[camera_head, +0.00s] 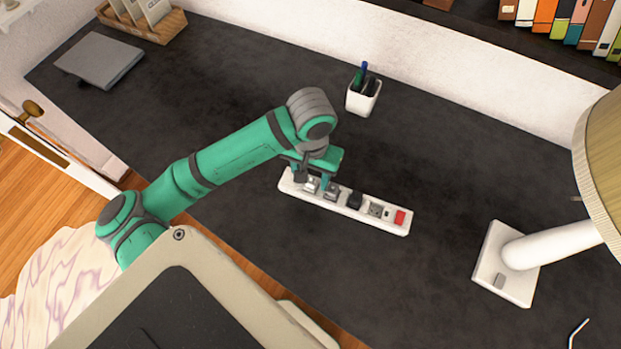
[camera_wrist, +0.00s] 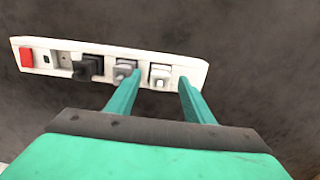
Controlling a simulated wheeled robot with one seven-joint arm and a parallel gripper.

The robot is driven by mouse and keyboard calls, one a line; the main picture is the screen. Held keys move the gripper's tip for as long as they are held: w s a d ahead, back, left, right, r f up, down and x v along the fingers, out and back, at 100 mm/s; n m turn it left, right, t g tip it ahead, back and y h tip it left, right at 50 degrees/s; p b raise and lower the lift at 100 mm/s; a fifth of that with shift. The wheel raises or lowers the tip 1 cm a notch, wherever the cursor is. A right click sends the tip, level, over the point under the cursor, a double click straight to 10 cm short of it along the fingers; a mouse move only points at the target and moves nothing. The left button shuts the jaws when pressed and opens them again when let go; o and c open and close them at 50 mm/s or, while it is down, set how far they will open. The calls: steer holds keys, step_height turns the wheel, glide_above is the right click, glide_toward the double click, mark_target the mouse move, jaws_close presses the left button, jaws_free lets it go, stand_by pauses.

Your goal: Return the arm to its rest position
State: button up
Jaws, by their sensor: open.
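My green arm reaches across the dark desk (camera_head: 235,80) from the lower left. My gripper (camera_head: 314,182) is over the left end of a white power strip (camera_head: 347,208). In the wrist view the gripper (camera_wrist: 158,98) has its two green fingers apart, with a light grey plug (camera_wrist: 160,76) showing beyond and between them. Another grey plug (camera_wrist: 125,73) is beside the left finger, and a black plug (camera_wrist: 90,67) is further left. The strip's red switch (camera_wrist: 27,57) is at its far end. I cannot tell whether the fingers touch the strip or a plug.
A white pen cup (camera_head: 363,98) stands behind the strip. A lamp with a white base (camera_head: 505,265) is at the right. A closed grey laptop (camera_head: 100,59) and a wooden file box (camera_head: 150,25) are at the back left. The desk between them is mostly clear.

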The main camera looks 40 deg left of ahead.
step_height(320, 180, up, 9)
steer(key=shift+f, duration=0.2)
stand_by(0.3)
